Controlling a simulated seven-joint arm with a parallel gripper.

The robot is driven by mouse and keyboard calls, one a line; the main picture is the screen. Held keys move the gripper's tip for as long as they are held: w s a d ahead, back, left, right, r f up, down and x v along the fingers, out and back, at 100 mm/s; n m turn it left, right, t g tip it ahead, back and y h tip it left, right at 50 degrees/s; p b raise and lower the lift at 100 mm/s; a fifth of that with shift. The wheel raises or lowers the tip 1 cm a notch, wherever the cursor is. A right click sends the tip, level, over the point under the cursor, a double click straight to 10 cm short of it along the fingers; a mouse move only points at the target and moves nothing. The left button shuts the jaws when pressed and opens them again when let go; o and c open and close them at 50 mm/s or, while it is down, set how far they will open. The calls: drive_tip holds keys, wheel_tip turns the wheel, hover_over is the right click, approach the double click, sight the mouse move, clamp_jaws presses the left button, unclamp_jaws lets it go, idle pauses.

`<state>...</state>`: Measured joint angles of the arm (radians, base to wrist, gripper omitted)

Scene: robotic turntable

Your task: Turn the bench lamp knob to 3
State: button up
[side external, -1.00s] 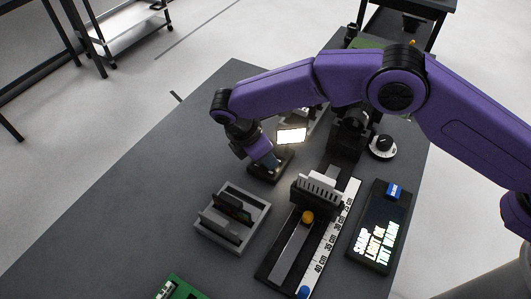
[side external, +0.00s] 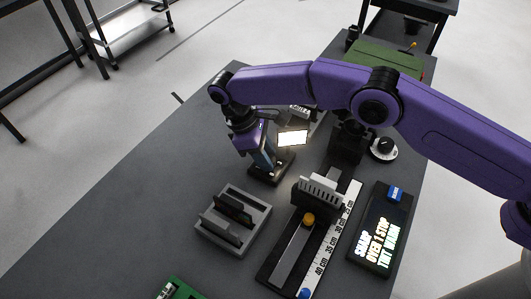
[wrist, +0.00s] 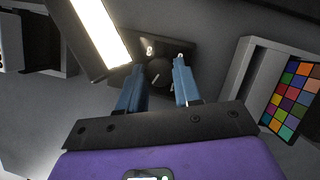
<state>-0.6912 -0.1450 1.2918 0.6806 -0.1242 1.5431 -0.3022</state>
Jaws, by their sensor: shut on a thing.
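The bench lamp has a dark base (side external: 284,166) and a bright glowing panel (side external: 292,138), which also shows in the wrist view (wrist: 97,32). Its round dark knob (wrist: 158,74) sits on the base between my fingertips; in the side view my gripper hides it. My gripper (side external: 266,166) points down at the base, with its blue fingers on both sides of the knob in the wrist view (wrist: 159,66), shut on it. A small white character shows beside the knob, too small to read surely. The knob's setting is not clear.
A grey slotted holder (side external: 262,214) stands in front of the lamp. A ruled rail (side external: 335,232) with a white finned part lies to the right. A display (side external: 376,228) reads "SHARP", "OVER 1 STOP" and a tint line ending "WARM". A colour chart (wrist: 291,98) shows in the wrist view.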

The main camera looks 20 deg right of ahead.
idle(0.5)
drive_tip(key=o, duration=1)
drive_tip(key=shift+o, duration=0.2)
drive_tip(key=shift+v, duration=1.25)
wheel_tip(320, 180, up, 8)
drive_tip(key=shift+f, duration=0.2)
drive_tip(key=shift+a, duration=0.1)
